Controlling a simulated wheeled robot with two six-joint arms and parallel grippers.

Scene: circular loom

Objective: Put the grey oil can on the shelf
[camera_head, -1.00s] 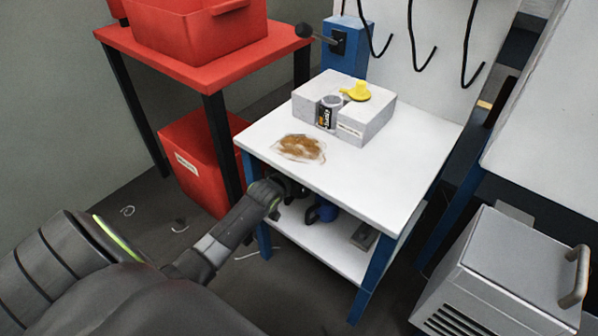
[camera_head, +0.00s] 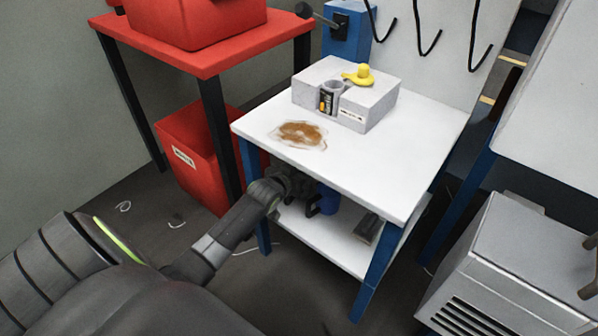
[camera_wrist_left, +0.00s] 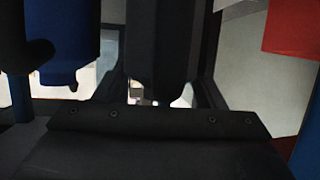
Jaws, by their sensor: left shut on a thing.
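My left gripper (camera_head: 303,197) reaches under the white tabletop, over the lower white shelf (camera_head: 310,232). It is shut on a dark grey thing (camera_wrist_left: 158,45), seen in the middle of the left wrist view between the fingers. This appears to be the grey oil can, but only part of it shows, and in the head view the arm and tabletop hide it. I cannot tell whether it touches the shelf. A blue container (camera_head: 328,200) stands on the shelf just beyond the gripper; a blue thing (camera_wrist_left: 70,45) also shows at left in the wrist view. My right gripper is out of view.
The tabletop (camera_head: 380,180) carries a brown stain (camera_head: 302,134) and a pale block (camera_head: 372,108) with a small tin and a yellow item. A flat grey item (camera_head: 367,229) lies on the shelf's right. A red bin (camera_head: 195,165) stands left of the table.

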